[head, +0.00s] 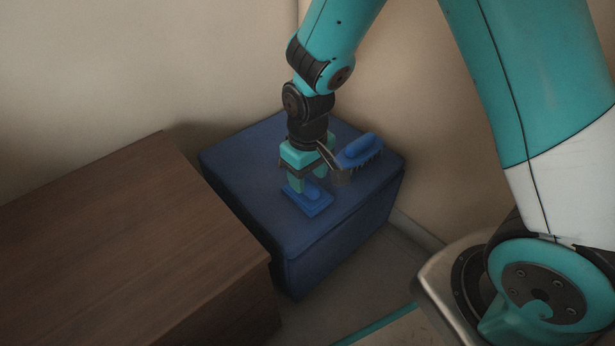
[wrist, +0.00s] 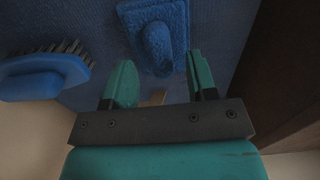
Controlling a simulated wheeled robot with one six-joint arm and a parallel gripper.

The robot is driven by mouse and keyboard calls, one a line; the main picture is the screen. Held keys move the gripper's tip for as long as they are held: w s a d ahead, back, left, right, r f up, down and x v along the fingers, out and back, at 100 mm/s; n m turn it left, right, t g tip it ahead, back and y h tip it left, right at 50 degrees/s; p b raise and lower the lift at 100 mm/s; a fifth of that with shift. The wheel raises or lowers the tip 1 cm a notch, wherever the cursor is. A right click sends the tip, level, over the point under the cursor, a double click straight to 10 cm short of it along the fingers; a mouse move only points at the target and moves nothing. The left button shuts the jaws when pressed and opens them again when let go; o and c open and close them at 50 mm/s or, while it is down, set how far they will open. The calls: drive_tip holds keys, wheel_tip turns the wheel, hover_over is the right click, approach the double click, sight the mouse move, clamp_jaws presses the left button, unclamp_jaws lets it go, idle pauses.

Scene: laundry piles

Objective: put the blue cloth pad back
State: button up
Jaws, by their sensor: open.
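The blue cloth pad (head: 316,207), a flat piece with a raised grip on top, lies on the dark blue padded box (head: 245,190). My gripper (head: 309,182) points down over it, partly hiding it in the head view. In the wrist view the pad (wrist: 155,35) is at the top centre. My open fingers (wrist: 160,78) stand apart, with the pad's raised part just ahead of the gap between their tips. Nothing is held. Whether a finger touches the pad is unclear.
A blue brush (head: 360,150) with dark bristles lies on the box close beside my gripper; it is at the left in the wrist view (wrist: 45,75). A brown wooden top (head: 110,240) stands left of the box. Walls rise behind.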

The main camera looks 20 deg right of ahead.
sight(308, 183)
wheel_tip(308, 183, up, 9)
drive_tip(key=p, duration=0.5)
drive_tip(key=s+a+r+n+y, duration=0.1)
drive_tip(key=s+a+r+y, duration=0.1)
drive_tip(key=s+r, duration=0.7)
drive_tip(key=s+a+r+n+y, duration=0.2)
drive_tip(key=s+r, duration=0.6)
drive_tip(key=s, duration=0.1)
drive_tip(key=shift+s+a+r, duration=0.3)
drive_tip(key=shift+a+r, duration=0.05)
drive_tip(key=shift+r, duration=0.1)
wheel_tip(308, 183, up, 45)
drive_tip(key=p, duration=4.5)
drive_tip(key=shift+r, duration=0.2)
